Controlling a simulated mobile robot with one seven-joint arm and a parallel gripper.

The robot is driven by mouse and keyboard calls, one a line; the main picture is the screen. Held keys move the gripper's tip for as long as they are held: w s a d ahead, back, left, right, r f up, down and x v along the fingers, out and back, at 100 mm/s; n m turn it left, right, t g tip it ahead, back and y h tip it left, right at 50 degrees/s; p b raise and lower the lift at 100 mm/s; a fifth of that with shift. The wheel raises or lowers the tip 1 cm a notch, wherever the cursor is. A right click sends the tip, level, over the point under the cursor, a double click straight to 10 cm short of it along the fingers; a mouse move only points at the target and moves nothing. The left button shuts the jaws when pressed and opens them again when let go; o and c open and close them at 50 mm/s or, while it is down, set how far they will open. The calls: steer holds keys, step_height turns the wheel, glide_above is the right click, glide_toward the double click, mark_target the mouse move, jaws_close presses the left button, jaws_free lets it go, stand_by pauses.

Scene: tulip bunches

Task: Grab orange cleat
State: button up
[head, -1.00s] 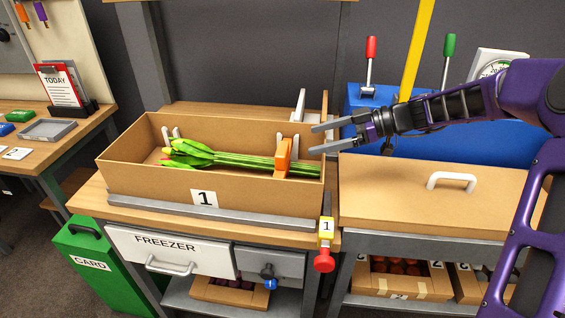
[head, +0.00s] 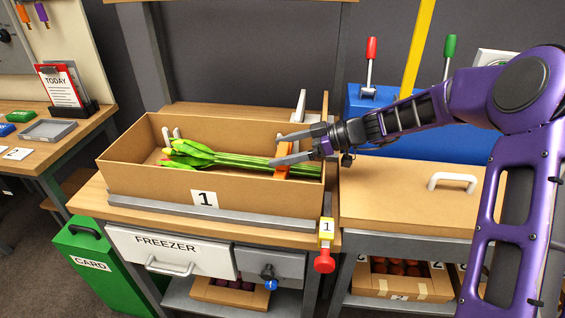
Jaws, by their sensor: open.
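The orange cleat (head: 283,173) stands upright across the green stems near the right end of the cardboard box marked 1 (head: 150,181). The tulip bunch (head: 222,157) lies in the box with its heads to the left and its stems under or through the cleat. My gripper (head: 274,150) is open, reaching in from the right over the box's right end.
White upright pieces (head: 299,106) stand behind the box's right end. A closed cardboard lid with a white handle (head: 452,182) lies to the right, below my arm. A blue unit with red and green levers (head: 371,62) stands behind. A red knob (head: 325,261) hangs at the front.

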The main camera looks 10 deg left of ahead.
steer(key=c, duration=1.1)
steer(key=shift+r, duration=0.1)
steer(key=shift+c, duration=0.2)
